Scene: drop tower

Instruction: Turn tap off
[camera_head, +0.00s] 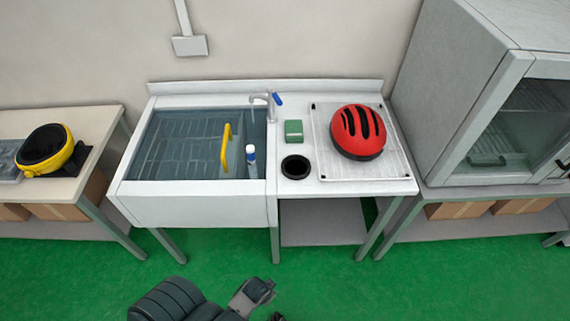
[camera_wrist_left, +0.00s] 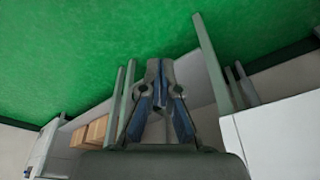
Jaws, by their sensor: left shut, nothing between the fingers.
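The grey tap (camera_head: 265,101) stands at the back right of the sink (camera_head: 192,205). Its spout points left over the basin, and a blue lever (camera_head: 278,99) sits at its top right. I cannot tell for certain whether water runs from the spout. My left gripper (camera_head: 262,292) is low in front of the sink, over the green floor, well apart from the tap. In the left wrist view its fingers (camera_wrist_left: 160,66) are shut and hold nothing. The tap does not show there. My right gripper is not in view.
A yellow-handled item (camera_head: 226,147) and a bottle (camera_head: 251,158) are in the basin. A grey cabinet (camera_head: 455,85) stands further right.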

